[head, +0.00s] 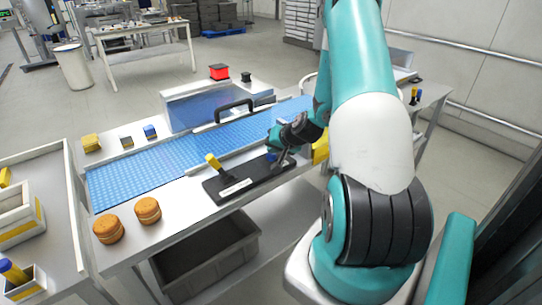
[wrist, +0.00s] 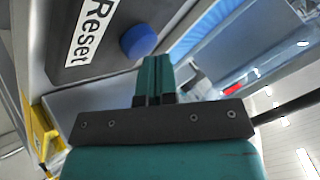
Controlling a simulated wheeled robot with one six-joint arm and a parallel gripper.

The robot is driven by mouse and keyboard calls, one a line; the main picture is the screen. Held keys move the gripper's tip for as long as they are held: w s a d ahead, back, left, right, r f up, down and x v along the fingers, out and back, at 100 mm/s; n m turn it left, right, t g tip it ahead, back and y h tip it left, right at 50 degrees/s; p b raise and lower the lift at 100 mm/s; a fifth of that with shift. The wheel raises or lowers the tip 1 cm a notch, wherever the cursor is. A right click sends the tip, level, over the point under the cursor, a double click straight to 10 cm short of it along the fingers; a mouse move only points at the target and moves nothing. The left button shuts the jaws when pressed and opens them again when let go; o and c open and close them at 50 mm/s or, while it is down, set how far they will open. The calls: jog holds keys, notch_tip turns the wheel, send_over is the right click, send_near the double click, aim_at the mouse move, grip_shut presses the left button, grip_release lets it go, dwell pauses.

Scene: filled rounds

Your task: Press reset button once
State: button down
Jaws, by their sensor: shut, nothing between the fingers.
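The reset button is a round blue knob (wrist: 138,41) on a dark panel, beside a white label (wrist: 92,32) reading "Reset" in the wrist view. In the head view the black panel (head: 212,189) lies along the near side of the conveyor, with a yellow lever (head: 213,161) standing at its left part. My gripper (head: 279,166) is over the panel's right end and largely hides the button there. In the wrist view my gripper's closed fingertips (wrist: 156,60) appear just beside the blue button. Whether they touch it cannot be told. The gripper is shut and empty.
A blue conveyor belt (head: 150,175) runs behind the panel, with a black handle (head: 233,106) over it. A box behind carries a red knob (head: 219,72) and a black knob (head: 246,77). Round filled biscuits (head: 108,229) sit at the front left. A grey bin (head: 207,262) is below.

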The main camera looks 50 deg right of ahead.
jog(key=shift+f+b, duration=0.3)
jog(key=shift+f, duration=0.05)
jog(key=shift+r, duration=0.1)
dwell(0.4)
jog(key=shift+r+p, duration=0.65)
jog(key=shift+r, duration=0.2)
jog(key=shift+r, duration=0.15)
notch_tip(320, 180, up, 5)
jog(key=p, duration=0.3)
dwell(0.6)
